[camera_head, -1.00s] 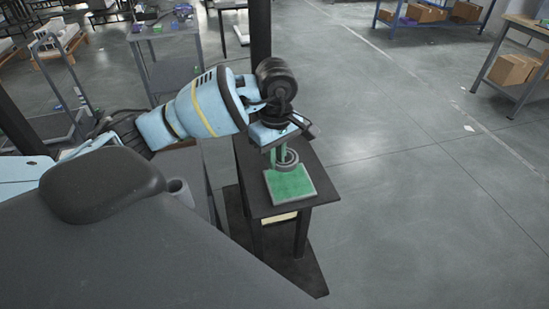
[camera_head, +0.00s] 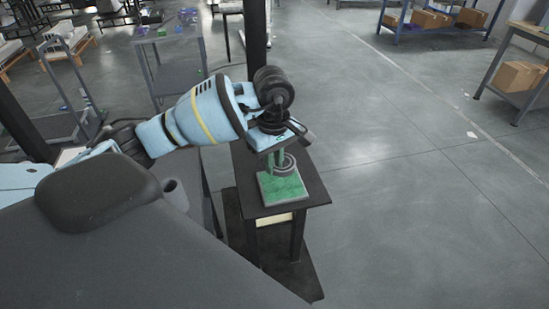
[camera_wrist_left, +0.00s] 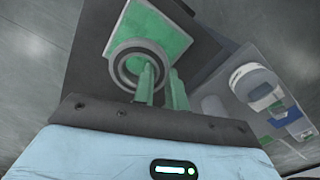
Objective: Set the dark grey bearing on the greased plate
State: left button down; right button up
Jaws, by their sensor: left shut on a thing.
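The dark grey bearing (camera_head: 285,167) is a ring held upright-axis at the far part of the greased plate, seen from above. It also shows in the left wrist view (camera_wrist_left: 123,62). The greased plate (camera_head: 284,189) is a green-topped square with a pale rim on a small dark table; it shows in the left wrist view (camera_wrist_left: 167,25) too. My left gripper (camera_head: 274,163) points down with green fingers shut on the bearing's near wall in the wrist view (camera_wrist_left: 148,80). Whether the bearing touches the plate is hard to tell. My right gripper is not in view.
The small dark table (camera_head: 313,187) has bare top around the plate. A black post (camera_head: 257,35) rises behind it. A grey workbench (camera_head: 167,32) stands at the back left, shelves with cardboard boxes (camera_head: 429,19) at the back right.

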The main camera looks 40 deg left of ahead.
pick_arm(q)
jog(key=b, duration=0.1)
send_over(274, 188)
jog(key=shift+f, duration=2.25)
jog(key=shift+a+r, duration=0.1)
jog(key=shift+r, duration=0.05)
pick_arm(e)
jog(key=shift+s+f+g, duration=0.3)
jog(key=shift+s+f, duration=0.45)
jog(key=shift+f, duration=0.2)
pick_arm(q)
jog(key=shift+f+b, duration=0.45)
jog(key=shift+f, duration=0.2)
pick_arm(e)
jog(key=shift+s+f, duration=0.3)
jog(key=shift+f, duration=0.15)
pick_arm(q)
jog(key=shift+f, duration=0.25)
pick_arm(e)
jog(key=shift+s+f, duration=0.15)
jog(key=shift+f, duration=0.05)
pick_arm(q)
jog(key=shift+f, duration=0.1)
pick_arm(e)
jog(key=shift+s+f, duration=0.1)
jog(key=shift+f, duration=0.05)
